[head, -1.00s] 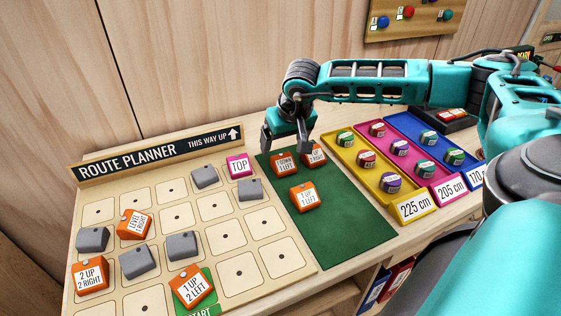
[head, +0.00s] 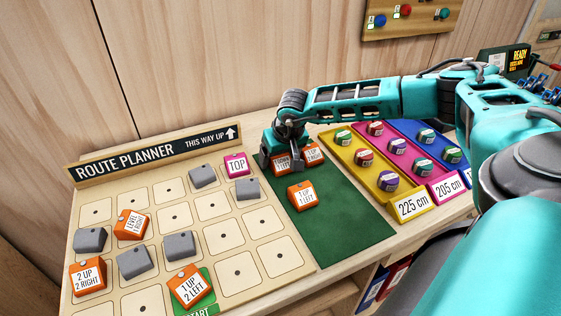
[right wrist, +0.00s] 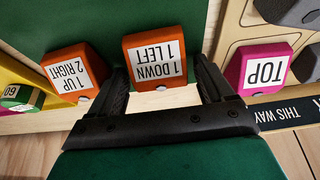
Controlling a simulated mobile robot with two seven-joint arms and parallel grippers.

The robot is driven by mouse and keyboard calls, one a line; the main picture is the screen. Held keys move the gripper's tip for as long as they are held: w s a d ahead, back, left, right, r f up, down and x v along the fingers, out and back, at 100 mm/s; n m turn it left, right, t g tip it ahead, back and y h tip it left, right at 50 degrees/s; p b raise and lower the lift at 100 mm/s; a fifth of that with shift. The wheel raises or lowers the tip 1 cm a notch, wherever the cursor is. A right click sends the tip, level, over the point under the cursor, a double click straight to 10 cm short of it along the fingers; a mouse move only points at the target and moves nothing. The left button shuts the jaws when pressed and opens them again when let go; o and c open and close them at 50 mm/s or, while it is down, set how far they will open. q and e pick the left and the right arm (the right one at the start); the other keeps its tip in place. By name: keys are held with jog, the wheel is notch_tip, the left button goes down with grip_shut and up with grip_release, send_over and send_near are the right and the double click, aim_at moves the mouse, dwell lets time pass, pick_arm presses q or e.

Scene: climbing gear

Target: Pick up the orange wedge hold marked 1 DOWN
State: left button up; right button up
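The orange wedge hold marked 1 DOWN 1 LEFT (head: 282,164) sits at the far left of the green mat (head: 345,232). It also shows in the right wrist view (right wrist: 160,60), upside down. My right gripper (head: 281,160) is lowered over this hold, with one finger on each side of it. In the right wrist view the fingers (right wrist: 163,78) are apart, with the hold between and slightly beyond them; narrow gaps show, and no clear grip is visible. My left gripper is not in view.
An orange hold marked 1 UP 2 RIGHT (head: 312,154) is close beside the right finger. Another orange hold (head: 301,196) lies nearer on the mat. The route planner board (head: 225,237), with a pink TOP hold (head: 236,165), is left. The yellow tray (head: 366,182) is right.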

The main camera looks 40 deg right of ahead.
jog(key=c, duration=0.9)
